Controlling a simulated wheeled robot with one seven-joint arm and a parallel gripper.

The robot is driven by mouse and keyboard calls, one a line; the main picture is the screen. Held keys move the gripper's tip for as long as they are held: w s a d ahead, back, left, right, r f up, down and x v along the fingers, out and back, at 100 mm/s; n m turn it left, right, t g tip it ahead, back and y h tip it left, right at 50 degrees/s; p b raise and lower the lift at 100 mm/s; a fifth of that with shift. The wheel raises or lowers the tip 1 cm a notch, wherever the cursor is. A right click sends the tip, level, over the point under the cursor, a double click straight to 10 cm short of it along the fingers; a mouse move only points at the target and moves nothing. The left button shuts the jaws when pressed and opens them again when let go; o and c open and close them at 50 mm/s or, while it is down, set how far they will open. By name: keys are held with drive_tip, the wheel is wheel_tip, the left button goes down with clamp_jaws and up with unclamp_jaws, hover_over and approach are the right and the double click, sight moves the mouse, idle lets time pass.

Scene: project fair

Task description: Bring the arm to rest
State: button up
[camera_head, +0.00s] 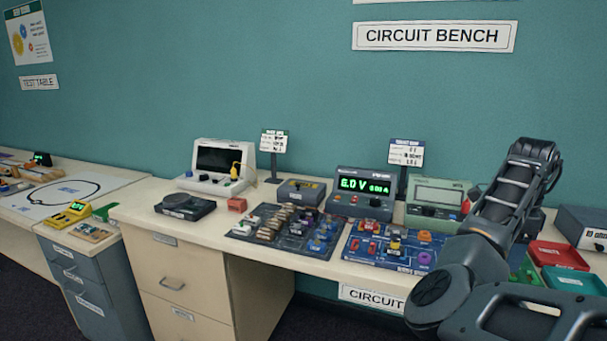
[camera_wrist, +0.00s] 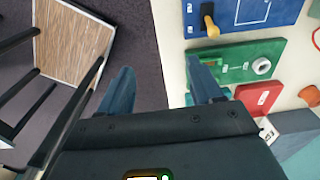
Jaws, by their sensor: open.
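My gripper (camera_wrist: 160,68) shows in the wrist view with its two blue-grey fingers apart and nothing between them. The left finger is over the dark floor (camera_wrist: 140,45) and the right finger overlaps a green board (camera_wrist: 240,62) on the bench. In the head view my dark grey arm is bent at the right side, in front of the circuit bench (camera_head: 135,213). The gripper itself cannot be made out there.
A blue board (camera_head: 365,250) with coloured parts lies left of my arm. A power supply (camera_head: 362,190) reading 6.0 V stands behind it. In the wrist view a wood-topped stool (camera_wrist: 72,50) stands on the floor.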

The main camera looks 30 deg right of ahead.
drive_tip(key=s+d+f+n+h, duration=0.2)
drive_tip(key=s+f+n+h, duration=0.5)
drive_tip(key=f, duration=0.3)
drive_tip(key=s+a+f+n+t+h, duration=0.1)
drive_tip(key=a+f+n+t, duration=0.1)
drive_tip(key=a+n+t, duration=0.35)
drive_tip(key=s+a+f+n+t+h, duration=0.1)
drive_tip(key=a+f+n+t+h, duration=0.15)
drive_tip(key=a+n, duration=0.45)
drive_tip(key=s+a+n+t+y, duration=0.2)
drive_tip(key=s+a+n+y, duration=0.15)
drive_tip(key=a, duration=0.65)
drive_tip(key=s+a+n+t+y, duration=0.3)
drive_tip(key=s+a+y, duration=0.15)
drive_tip(key=a, duration=0.65)
drive_tip(key=s+a+r+n+t+y, duration=0.1)
drive_tip(key=s+a+r+t+y, duration=0.1)
drive_tip(key=s+a+r, duration=0.8)
drive_tip(key=shift+s+a+r+n+y, duration=0.35)
drive_tip(key=shift+a+y, duration=0.1)
drive_tip(key=shift+a, duration=0.65)
